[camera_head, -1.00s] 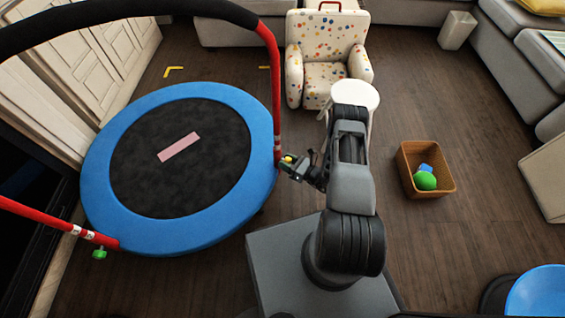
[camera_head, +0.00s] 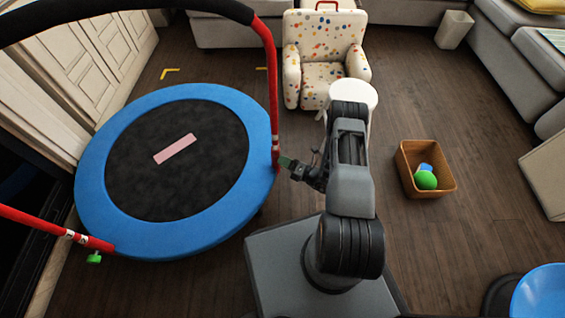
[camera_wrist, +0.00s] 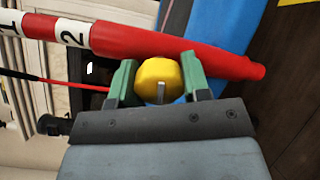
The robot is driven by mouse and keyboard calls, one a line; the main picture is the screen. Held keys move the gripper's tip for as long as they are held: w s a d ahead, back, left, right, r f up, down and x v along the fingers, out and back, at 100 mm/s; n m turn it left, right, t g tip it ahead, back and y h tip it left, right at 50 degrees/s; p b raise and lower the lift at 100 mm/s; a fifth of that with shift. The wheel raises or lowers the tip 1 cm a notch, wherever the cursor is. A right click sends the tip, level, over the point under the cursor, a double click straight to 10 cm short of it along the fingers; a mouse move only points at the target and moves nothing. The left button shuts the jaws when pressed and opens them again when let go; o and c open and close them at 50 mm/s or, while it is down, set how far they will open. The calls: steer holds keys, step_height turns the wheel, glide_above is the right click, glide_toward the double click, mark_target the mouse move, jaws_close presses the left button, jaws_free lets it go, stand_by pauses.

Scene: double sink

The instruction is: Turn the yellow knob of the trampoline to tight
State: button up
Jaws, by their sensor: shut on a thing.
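The yellow knob (camera_wrist: 158,72) sits on the red handle post (camera_wrist: 150,38) of the trampoline, between the green fingers of my gripper (camera_wrist: 160,80) in the wrist view. My gripper is shut on it. A pale grey tab shows on the knob's face toward the camera. In the head view my gripper (camera_head: 287,163) is at the right-hand post, and the knob is hidden there. The trampoline (camera_head: 89,178) has a blue rim and a black mat with a pink strip. No tight or loose marking is readable.
A green knob (camera_head: 94,258) sits on the other red post. A white round stool (camera_head: 362,92) and a dotted armchair (camera_head: 324,28) stand behind my arm. A tan basket (camera_head: 440,188) with a green ball is to the right. Floor around the basket is clear.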

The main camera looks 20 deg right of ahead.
steer(key=shift+w+r+m, duration=0.1)
steer(key=shift+m, duration=0.9)
steer(key=o, duration=0.9)
steer(key=shift+p+v, duration=1.45)
steer(key=shift+v, duration=5.5)
